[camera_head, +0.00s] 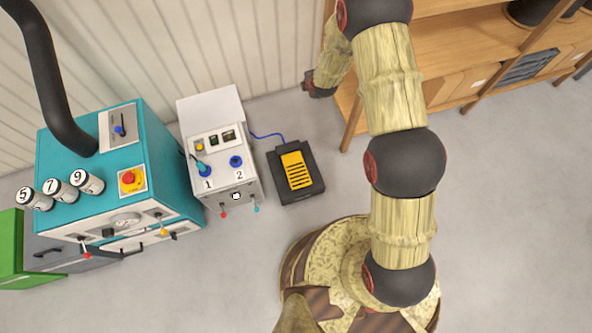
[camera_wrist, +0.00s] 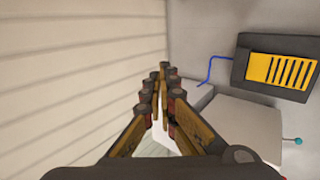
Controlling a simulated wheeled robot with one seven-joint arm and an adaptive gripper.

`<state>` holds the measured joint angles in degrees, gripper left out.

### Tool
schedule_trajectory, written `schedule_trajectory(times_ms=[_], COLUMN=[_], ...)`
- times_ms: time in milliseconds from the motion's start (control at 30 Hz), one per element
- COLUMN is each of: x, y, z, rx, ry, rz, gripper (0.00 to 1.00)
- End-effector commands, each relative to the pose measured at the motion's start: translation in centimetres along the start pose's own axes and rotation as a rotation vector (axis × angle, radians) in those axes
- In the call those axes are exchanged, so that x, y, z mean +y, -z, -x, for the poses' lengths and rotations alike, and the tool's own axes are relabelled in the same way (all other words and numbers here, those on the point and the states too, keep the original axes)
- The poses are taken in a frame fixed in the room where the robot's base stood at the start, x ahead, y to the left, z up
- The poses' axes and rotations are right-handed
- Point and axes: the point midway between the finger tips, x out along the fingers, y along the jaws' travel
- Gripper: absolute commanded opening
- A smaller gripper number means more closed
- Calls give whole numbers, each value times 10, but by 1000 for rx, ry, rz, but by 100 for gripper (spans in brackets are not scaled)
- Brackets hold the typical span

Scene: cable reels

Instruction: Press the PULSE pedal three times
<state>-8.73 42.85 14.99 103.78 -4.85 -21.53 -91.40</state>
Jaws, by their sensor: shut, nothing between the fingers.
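The pedal is a black box with a slotted yellow top plate (camera_head: 297,170) on the floor, with a blue cable running to the white control box beside it. It also shows in the wrist view (camera_wrist: 280,70) at the upper right. No PULSE lettering is readable on it. My gripper (camera_head: 317,87) is above and behind the pedal in the head view, near the wall, apart from the pedal. In the wrist view my gripper's fingers (camera_wrist: 163,72) are together with nothing between them, pointing toward the wall side, left of the pedal.
The white control box (camera_head: 235,190) with blue knobs marked 1 and 2 stands left of the pedal. A teal machine (camera_head: 90,200) with a black pipe is farther left. A wooden shelf (camera_head: 460,45) stands at the upper right.

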Motion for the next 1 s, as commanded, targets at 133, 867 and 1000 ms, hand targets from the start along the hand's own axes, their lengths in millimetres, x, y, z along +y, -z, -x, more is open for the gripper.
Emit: schedule_trajectory(times_ms=[133,867,1000], x=[-66,-340,-343], y=[22,93,94], z=[-68,-198,-198], rx=[25,70,69], ry=[-14,-149,-151], rz=[186,842,852], gripper=[0,0,0])
